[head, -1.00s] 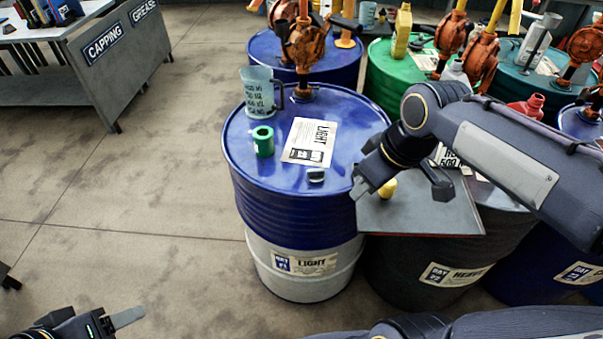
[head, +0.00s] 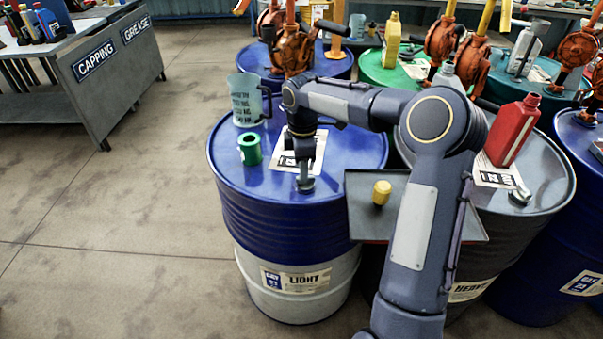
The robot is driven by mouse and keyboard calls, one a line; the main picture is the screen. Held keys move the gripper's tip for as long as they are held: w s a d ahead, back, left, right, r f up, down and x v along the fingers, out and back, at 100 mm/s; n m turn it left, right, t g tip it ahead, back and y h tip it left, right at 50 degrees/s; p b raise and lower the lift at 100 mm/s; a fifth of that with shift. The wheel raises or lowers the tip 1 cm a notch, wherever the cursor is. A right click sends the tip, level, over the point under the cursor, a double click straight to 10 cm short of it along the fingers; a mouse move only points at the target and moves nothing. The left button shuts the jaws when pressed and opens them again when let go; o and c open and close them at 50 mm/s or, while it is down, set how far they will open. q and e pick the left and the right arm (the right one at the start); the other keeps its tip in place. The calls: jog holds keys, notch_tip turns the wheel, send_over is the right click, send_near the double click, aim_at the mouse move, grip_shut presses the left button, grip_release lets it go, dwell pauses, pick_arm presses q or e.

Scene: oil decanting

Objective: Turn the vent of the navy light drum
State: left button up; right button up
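The navy light drum (head: 290,222) stands left of centre, with a pale lower band and a LIGHT label. Its small grey vent (head: 306,187) is near the front right of the lid. My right gripper (head: 303,179) points down over the drum, with its fingertips right at the vent. I see the fingers edge-on, so I cannot tell whether they are closed on the vent. The gripper partly covers the paper sheet (head: 318,150) on the lid. My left gripper is out of view.
A clear measuring jug (head: 245,102) and a green cup (head: 250,149) stand on the navy lid. A tray (head: 365,222) with a yellow cap (head: 381,192) is at its right. A red bottle (head: 513,130) stands on the grey drum (head: 545,185). Orange pumps (head: 292,50) are behind.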

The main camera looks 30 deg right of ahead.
jog(key=shift+f, duration=1.45)
grip_shut()
